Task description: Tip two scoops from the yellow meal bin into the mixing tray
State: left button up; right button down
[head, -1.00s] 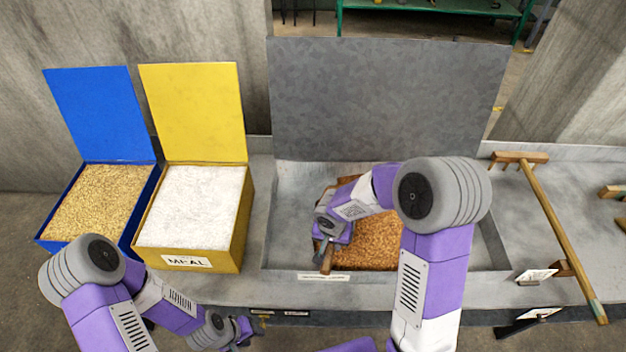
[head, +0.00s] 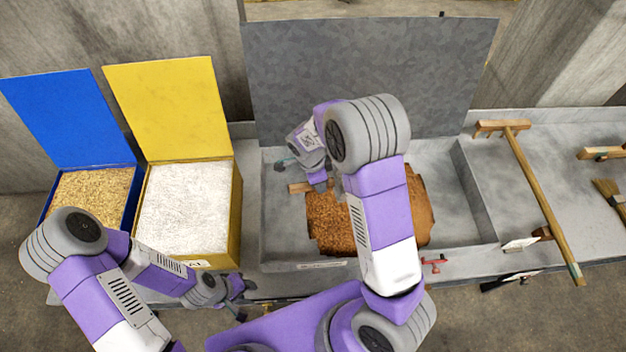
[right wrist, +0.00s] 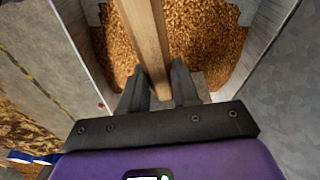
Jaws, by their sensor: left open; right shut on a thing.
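The yellow meal bin (head: 236,225) stands left of the tray with its lid up, filled with white meal (head: 187,205). The grey mixing tray (head: 285,235) holds a brown grain heap (head: 330,220) in its middle. My right gripper (head: 312,182) is over the back left part of the tray. It is shut on a wooden handle (right wrist: 146,40), which also shows in the head view (head: 298,187). The handle's far end is out of sight, so I cannot tell which tool it is. My left gripper (head: 243,292) is open and empty in front of the yellow bin.
A blue bin (head: 132,205) of golden grain stands left of the yellow one, lid up. A tall grey panel (head: 370,70) rises behind the tray. A long wooden T-shaped tool (head: 540,195) lies at the right. A red tap (head: 433,262) is at the tray's front.

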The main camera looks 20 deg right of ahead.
jog(key=d+r+y, duration=0.1)
jog(key=d+r+y+p, duration=0.1)
jog(key=shift+s+d+r+p, duration=0.15)
jog(key=shift+d+p, duration=0.15)
jog(key=shift+d, duration=0.05)
jog(key=shift+d+r+y, duration=0.65)
jog(key=shift+d+y, duration=0.2)
jog(key=shift+y, duration=0.05)
jog(key=shift+s+d+r+t+y+p, duration=0.1)
jog(key=shift+d+r+t+y+p, duration=0.1)
jog(key=shift+d+r+y, duration=0.25)
jog(key=shift+s+d+r+t+y+p, duration=0.15)
jog(key=shift+d+y, duration=0.1)
jog(key=shift+d, duration=0.35)
jog(key=d+r+y+p, duration=0.2)
jog(key=d+r+y, duration=0.3)
jog(key=d, duration=0.4)
jog(key=shift+s+y+p, duration=0.35)
jog(key=shift+s+y, duration=0.1)
jog(key=shift+y, duration=0.25)
jog(key=shift+d+t, duration=0.1)
jog(key=shift+t, duration=0.15)
